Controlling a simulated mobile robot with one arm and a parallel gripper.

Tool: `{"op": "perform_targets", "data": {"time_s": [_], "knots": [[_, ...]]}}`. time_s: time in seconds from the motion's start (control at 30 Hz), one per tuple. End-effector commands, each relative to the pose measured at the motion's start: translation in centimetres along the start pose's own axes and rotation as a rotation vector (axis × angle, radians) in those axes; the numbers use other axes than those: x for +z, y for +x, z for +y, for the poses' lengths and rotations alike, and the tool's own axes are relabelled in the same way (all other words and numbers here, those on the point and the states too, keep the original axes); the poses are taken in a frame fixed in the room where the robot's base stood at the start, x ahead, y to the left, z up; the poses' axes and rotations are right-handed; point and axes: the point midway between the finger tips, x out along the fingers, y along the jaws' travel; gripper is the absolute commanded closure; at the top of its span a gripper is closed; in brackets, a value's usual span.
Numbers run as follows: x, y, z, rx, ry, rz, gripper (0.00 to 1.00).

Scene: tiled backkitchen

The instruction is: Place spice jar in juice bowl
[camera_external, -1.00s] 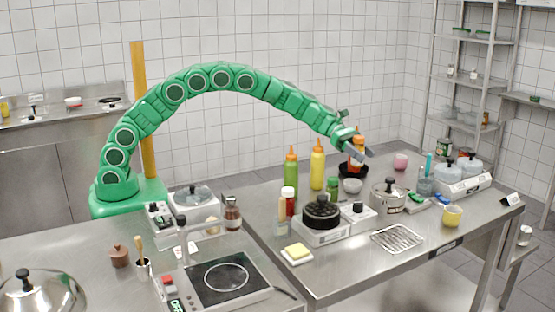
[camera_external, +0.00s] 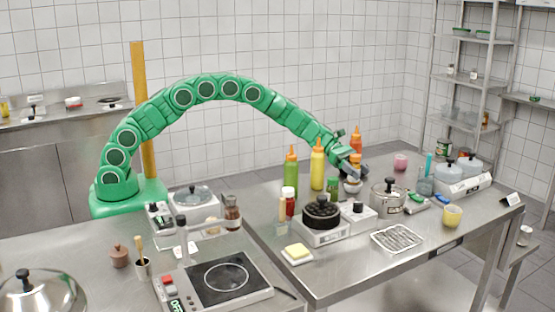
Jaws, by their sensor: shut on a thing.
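My gripper (camera_external: 353,174) is at the far side of the right-hand table, low over a small pale bowl (camera_external: 352,188). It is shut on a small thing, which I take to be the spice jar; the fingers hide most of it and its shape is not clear. A dark bowl (camera_external: 361,167) stands just behind the gripper and is partly covered by it. Which of the two is the juice bowl I cannot tell. Whether the held thing touches either bowl I cannot tell.
An orange bottle (camera_external: 356,140) stands behind the gripper. Yellow (camera_external: 317,168) and green (camera_external: 291,175) squeeze bottles and a green-capped jar (camera_external: 332,187) stand to its left. A lidded pot (camera_external: 388,199) is at front right. A pink cup (camera_external: 401,162) stands farther right.

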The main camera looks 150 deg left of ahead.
Motion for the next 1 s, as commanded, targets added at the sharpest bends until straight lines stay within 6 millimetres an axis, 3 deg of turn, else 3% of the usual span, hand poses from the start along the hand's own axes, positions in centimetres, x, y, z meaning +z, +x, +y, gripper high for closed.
{"op": "perform_targets", "data": {"time_s": [0.2, 0.6, 0.63, 0.77, 1.0], "knots": [[-2.4, 1.0, -0.1, -0.002, -0.001, 0.002, 0.91], [-2.7, 1.1, -0.1, -0.001, -0.001, 0.001, 0.91], [-2.6, 1.1, 0.0, -0.001, 0.000, 0.000, 0.47], [-2.6, 1.1, 0.0, -0.001, 0.000, 0.000, 0.27], [-2.6, 1.1, -0.1, -0.001, 0.000, 0.000, 0.26]]}}
